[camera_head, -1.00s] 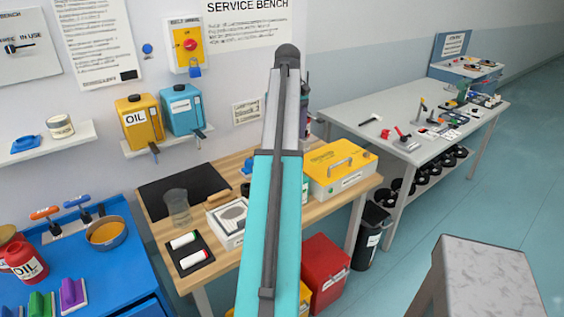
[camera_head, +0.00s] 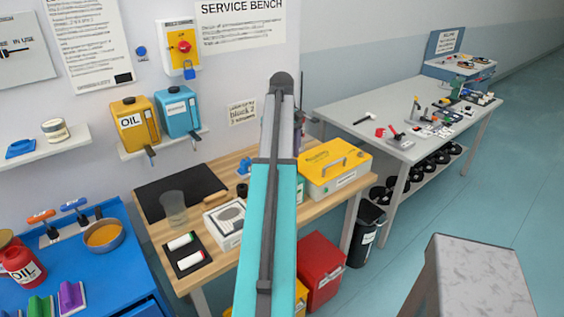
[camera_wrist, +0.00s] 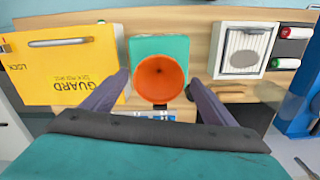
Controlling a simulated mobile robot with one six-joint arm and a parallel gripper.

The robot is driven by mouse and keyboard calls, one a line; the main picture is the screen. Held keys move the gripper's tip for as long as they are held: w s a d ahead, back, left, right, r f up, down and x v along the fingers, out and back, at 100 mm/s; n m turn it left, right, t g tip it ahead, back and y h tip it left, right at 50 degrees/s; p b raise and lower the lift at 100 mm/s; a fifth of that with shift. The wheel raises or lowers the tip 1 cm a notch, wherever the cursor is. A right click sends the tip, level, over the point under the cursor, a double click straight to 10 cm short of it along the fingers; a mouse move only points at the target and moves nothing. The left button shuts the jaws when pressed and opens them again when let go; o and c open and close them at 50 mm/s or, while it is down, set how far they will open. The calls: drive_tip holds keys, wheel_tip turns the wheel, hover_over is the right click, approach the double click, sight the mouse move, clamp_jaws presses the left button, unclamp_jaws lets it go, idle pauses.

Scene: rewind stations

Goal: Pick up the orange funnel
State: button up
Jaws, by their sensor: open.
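The orange funnel (camera_wrist: 160,78) shows in the wrist view with its wide round mouth facing the camera, in front of a teal block or box (camera_wrist: 143,45) at the bench edge. My gripper (camera_wrist: 156,84) is open, with one dark finger on each side of the funnel and a gap to each; I cannot tell how far the fingertips are from it in depth. In the head view my teal arm covers that part of the bench, and the funnel is hidden behind it.
A yellow guard case (camera_head: 336,168) stands beside the funnel on the wooden bench (camera_head: 205,273). A white box with a round grille (camera_head: 228,222) is on the other side. A red bin (camera_head: 320,272) is below. A grey stand (camera_head: 478,275) is at right.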

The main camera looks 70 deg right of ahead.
drive_tip(key=shift+f, duration=0.65)
drive_tip(key=shift+f, duration=0.1)
drive_tip(key=shift+f+p, duration=1.3)
drive_tip(key=shift+f, duration=1.2)
drive_tip(key=c, duration=1.1)
